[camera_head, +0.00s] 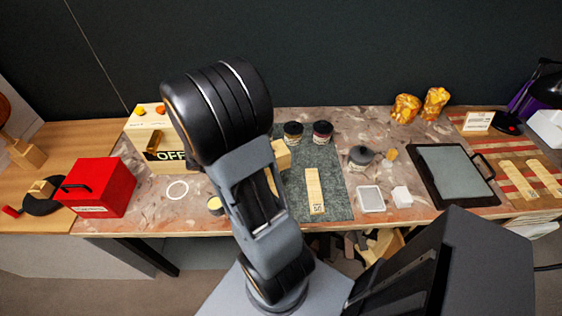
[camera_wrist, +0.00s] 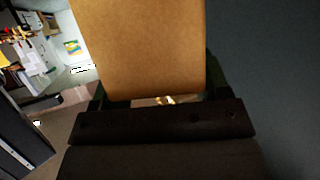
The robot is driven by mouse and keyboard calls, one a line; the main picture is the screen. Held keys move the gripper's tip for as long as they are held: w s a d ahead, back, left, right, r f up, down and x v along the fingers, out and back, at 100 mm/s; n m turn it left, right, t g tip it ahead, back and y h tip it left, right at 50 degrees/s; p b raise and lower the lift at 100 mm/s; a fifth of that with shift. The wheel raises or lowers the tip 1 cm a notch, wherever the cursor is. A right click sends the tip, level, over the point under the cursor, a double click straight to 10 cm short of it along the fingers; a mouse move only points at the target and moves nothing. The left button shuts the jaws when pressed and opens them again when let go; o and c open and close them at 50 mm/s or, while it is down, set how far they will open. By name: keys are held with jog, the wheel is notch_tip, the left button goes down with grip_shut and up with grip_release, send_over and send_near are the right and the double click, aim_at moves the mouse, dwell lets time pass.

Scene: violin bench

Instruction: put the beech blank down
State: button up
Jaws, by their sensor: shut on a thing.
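In the wrist view, a plain orange-brown wooden block (camera_wrist: 145,45), which I take to be the beech blank, fills the upper middle. My gripper (camera_wrist: 155,88) is shut on it, with the dark jaws on either side of its lower end. The block's far end is out of the picture. In the head view my arm covers the gripper, so I cannot tell how high the blank is over the bench. A pale wooden piece (camera_head: 282,155) shows partly beside my arm; I cannot tell whether it is the same one.
A labelled wooden strip (camera_head: 314,190) lies on the grey-green mat (camera_head: 336,202). Two jars (camera_head: 293,133) stand behind it. A red box (camera_head: 98,187) is at left, a black-framed tray (camera_head: 455,176) at right. Two pale strips (camera_head: 519,179) lie far right. The bench has bare patches between.

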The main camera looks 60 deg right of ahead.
jog(key=w+d+f, duration=0.1)
jog(key=d+f, duration=0.2)
jog(key=d, duration=0.1)
jog(key=w+d+f, duration=0.2)
jog(key=d+f, duration=0.2)
jog(key=w+d+f, duration=0.1)
jog(key=d+f, duration=0.3)
jog(key=shift+w+d+f+b, duration=0.2)
jog(key=shift+w+d+b, duration=0.05)
jog(key=shift+d+b, duration=0.15)
jog(key=shift+f, duration=0.65)
jog(key=shift+f, duration=0.15)
jog(key=o, duration=1.1)
